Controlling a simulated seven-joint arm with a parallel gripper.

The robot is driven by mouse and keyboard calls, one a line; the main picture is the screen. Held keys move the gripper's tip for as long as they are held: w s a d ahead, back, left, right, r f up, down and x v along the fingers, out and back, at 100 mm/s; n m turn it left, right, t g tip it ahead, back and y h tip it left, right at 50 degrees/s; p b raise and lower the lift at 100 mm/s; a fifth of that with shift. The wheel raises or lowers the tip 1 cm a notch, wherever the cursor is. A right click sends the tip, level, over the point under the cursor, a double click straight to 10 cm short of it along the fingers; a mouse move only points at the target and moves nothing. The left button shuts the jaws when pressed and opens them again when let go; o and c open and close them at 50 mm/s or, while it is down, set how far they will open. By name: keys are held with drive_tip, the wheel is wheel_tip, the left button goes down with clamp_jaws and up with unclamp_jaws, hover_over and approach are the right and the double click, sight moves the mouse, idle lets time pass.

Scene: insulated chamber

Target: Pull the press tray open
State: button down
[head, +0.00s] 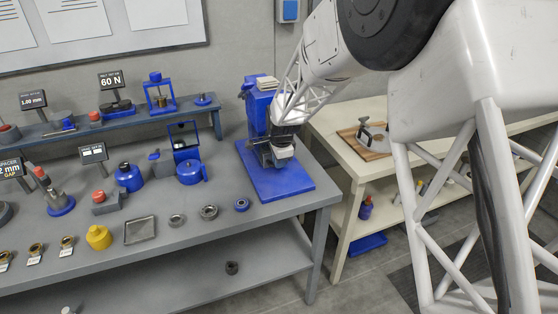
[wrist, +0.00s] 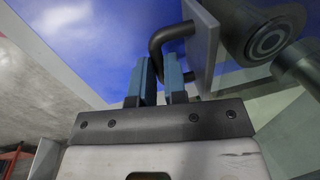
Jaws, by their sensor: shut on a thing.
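The blue press (head: 258,112) stands on a blue base plate (head: 285,183) at the right end of the grey bench. My gripper (head: 281,153) is at the press's front, low over the base plate, and partly hides it. In the wrist view, the blue-tipped fingers of my gripper (wrist: 161,75) are shut on a dark bent bar handle (wrist: 158,38). The handle is fixed to a grey upright plate (wrist: 205,42), which looks like the front of the press tray. I cannot tell how far out the tray is.
A dark round cylinder (wrist: 268,38) is close beside the plate. Rings and a blue lidded pot (head: 191,172) stand left of the press on the grey bench (head: 222,225). A cream table (head: 340,128) is to the right.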

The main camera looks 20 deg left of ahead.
drive_tip(key=s+d, duration=0.8)
drive_tip(key=shift+s+d, duration=0.2)
drive_tip(key=shift+d, duration=0.05)
idle(0.4)
drive_tip(key=c, duration=1.2)
unclamp_jaws()
drive_tip(key=shift+o, duration=0.2)
wheel_tip(320, 180, up, 8)
drive_tip(key=s, duration=0.1)
drive_tip(key=shift+d, duration=0.45)
drive_tip(key=shift+d, duration=0.1)
